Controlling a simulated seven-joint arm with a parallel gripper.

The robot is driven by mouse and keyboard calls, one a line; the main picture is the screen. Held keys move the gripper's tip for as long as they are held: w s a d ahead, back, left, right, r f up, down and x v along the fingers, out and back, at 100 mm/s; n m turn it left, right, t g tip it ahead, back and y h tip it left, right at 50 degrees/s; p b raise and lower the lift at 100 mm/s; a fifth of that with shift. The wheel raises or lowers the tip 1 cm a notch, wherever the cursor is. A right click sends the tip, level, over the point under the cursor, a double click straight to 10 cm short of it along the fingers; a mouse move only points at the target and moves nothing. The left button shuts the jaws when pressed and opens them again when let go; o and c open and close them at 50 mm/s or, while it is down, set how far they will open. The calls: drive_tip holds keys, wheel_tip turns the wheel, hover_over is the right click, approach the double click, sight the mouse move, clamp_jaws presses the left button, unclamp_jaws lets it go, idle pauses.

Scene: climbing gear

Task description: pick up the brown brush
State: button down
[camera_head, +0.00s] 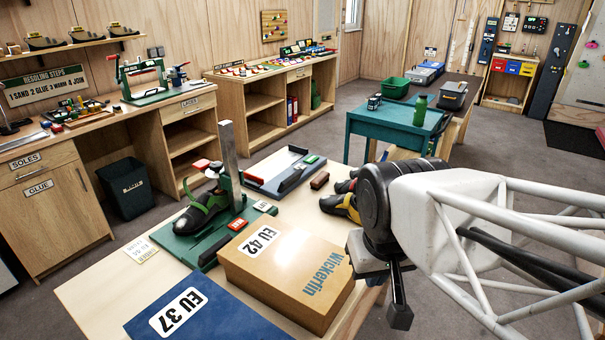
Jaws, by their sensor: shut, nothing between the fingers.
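The brown brush appears to be the small reddish-brown block (319,180) on the near table, right of a blue-grey tray. It lies flat, and its bristles cannot be made out. My gripper (399,312) hangs at the right, in front of the table's right edge in the picture, with its dark fingers pointing down. It is shut and empty. It is clearly apart from the brown block, which lies farther left and farther back.
A tan EU 42 box (285,285) and a blue EU 37 box (190,310) lie on the near table (130,290). A green stand (208,240) holds a climbing shoe. Dark shoes with yellow (343,204) lie right of the brown block. A tray (283,172) lies left of it.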

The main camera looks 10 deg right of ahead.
idle(0.4)
drive_tip(key=shift+c, duration=2.4)
unclamp_jaws()
